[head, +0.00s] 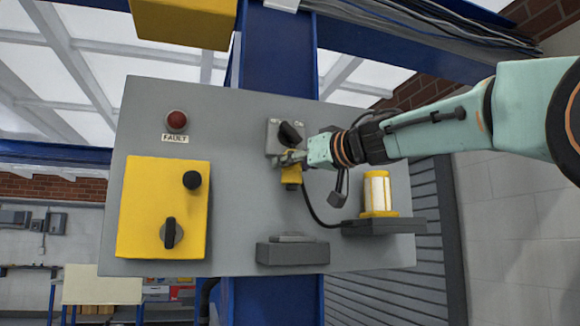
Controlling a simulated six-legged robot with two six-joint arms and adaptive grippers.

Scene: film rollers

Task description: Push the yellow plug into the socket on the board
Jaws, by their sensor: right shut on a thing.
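The yellow plug (291,173) is in the upper middle of the grey board (230,110), just below a grey switch box (273,130) with a black rotary knob. My right gripper (294,158) comes in from the right and is shut on the plug. The plug's lower end is dark. A black cable (310,208) curves from near it toward the lower right. I cannot make out the socket opening or whether the plug touches it. My left gripper is not in view.
A yellow box (150,200) with a black button and knob is on the board's left, under a red fault lamp (177,121). A dark grey block (292,252) sits low in the middle. A yellow-and-white cylinder (378,192) stands on a dark ledge (383,227) at right.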

